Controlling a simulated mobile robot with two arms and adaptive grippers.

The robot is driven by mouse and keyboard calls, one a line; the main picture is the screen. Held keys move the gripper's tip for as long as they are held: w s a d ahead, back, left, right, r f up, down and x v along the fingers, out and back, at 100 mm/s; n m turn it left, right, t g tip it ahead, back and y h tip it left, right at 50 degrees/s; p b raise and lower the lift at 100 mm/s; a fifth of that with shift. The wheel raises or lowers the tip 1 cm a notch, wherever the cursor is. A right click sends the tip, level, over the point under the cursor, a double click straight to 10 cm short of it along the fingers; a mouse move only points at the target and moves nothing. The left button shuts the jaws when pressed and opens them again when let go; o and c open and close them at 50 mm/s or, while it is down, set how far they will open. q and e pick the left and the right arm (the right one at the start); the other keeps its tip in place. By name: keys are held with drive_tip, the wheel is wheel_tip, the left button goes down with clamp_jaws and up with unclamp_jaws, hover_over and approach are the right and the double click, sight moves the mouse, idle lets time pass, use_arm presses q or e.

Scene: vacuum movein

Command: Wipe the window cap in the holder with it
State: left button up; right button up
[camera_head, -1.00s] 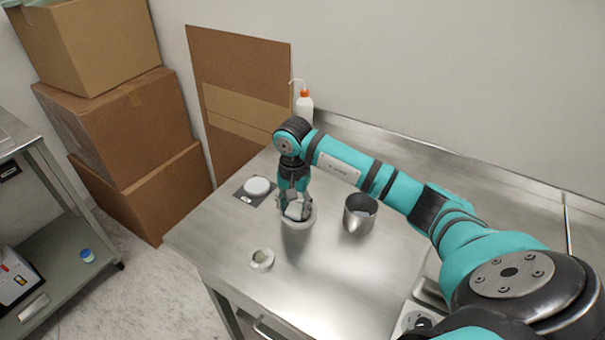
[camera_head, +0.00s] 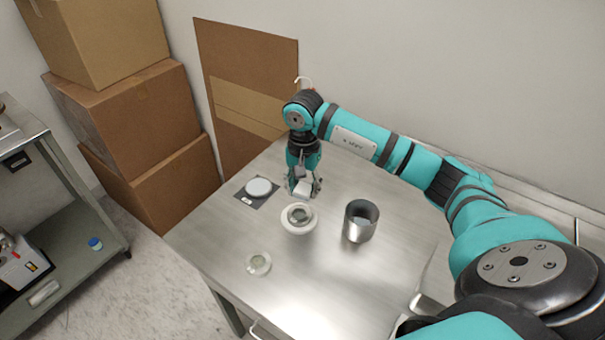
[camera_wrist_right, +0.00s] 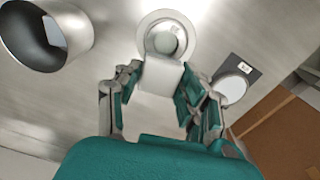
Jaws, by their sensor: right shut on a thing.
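The window cap (camera_head: 299,214) sits in a round white holder (camera_head: 297,230) on the steel table. In the right wrist view the cap (camera_wrist_right: 165,40) and the holder's pale ring (camera_wrist_right: 192,28) show just beyond the fingertips. My right gripper (camera_head: 303,190) is shut on a folded white wipe (camera_head: 305,186), on the wall side of the holder. The wipe (camera_wrist_right: 160,77) shows between both fingers in the wrist view and overlaps the holder's near edge there. I cannot tell whether it touches the cap. My left gripper is in neither view.
A metal cup (camera_head: 352,234) stands right of the holder. A white disc (camera_head: 259,187) lies on a dark square pad (camera_head: 246,199) to the left. A small pale ring-shaped part (camera_head: 258,264) lies near the front edge. Cardboard boxes (camera_head: 140,110) are stacked left of the table.

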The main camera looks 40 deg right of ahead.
drive_tip(key=shift+d+r+p, duration=0.1)
drive_tip(key=shift+r+p, duration=0.3)
drive_tip(key=shift+r, duration=0.75)
